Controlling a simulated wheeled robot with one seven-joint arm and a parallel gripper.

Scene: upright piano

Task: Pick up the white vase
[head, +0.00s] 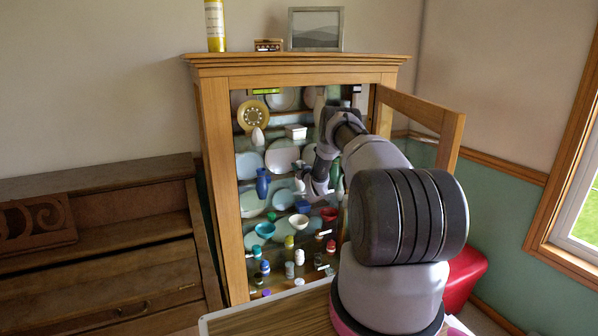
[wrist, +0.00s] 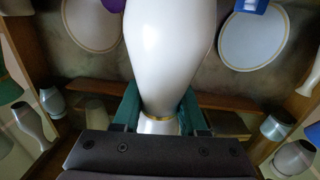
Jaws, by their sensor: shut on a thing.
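The white vase (wrist: 170,45) fills the upper middle of the wrist view, wide above and narrowing to a neck-like lower part with a thin gold ring above its foot. My gripper (wrist: 158,108) is shut on this narrow part, with one green finger on each side. The vase looks upright; its top is cut off by the picture edge. In the head view my gripper (head: 312,188) is inside the open cabinet, at the middle shelves. There the held vase is hard to make out behind my arm.
The wooden cabinet (head: 212,160) has its door (head: 447,140) open to the right. Plates, bowls, a blue vase (head: 262,184) and small jars crowd its shelves. In the wrist view, a grey vase (wrist: 52,102) stands left and cups stand right. A red object (head: 465,275) is right of the cabinet.

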